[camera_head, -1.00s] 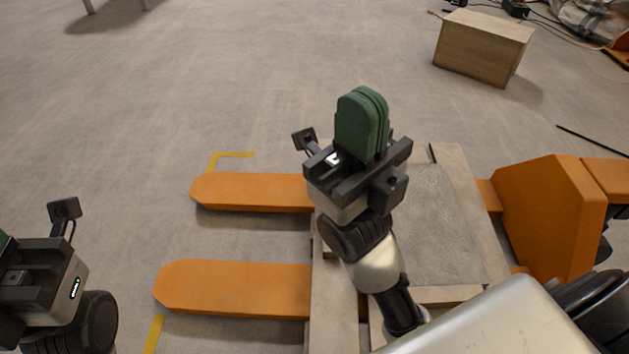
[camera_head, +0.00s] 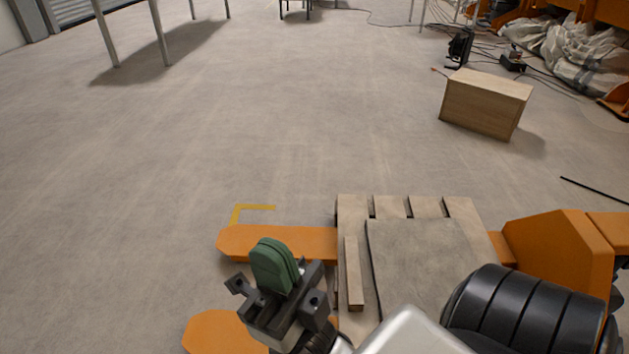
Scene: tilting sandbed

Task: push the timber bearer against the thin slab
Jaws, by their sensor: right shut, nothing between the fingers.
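The timber bearer (camera_head: 354,275) is a short, pale wooden strip lying on the slatted wooden pallet (camera_head: 349,210). The thin slab (camera_head: 425,262) is a flat grey sheet lying on the pallet to the right of the bearer. A narrow gap shows between them, a little wider at the near end. My right gripper (camera_head: 272,262), with green fingers, is shut and empty. In the picture it is left of the bearer, apart from it, over the orange forks. My arm hides the near part of the pallet and slab. My left gripper is out of view.
The pallet rests on the orange forks (camera_head: 275,242) of a pallet truck, whose orange body (camera_head: 560,255) stands at right. A wooden box (camera_head: 487,103) stands on the floor at back right. Floor beyond the pallet is clear; a yellow corner mark (camera_head: 253,207) lies near the far fork.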

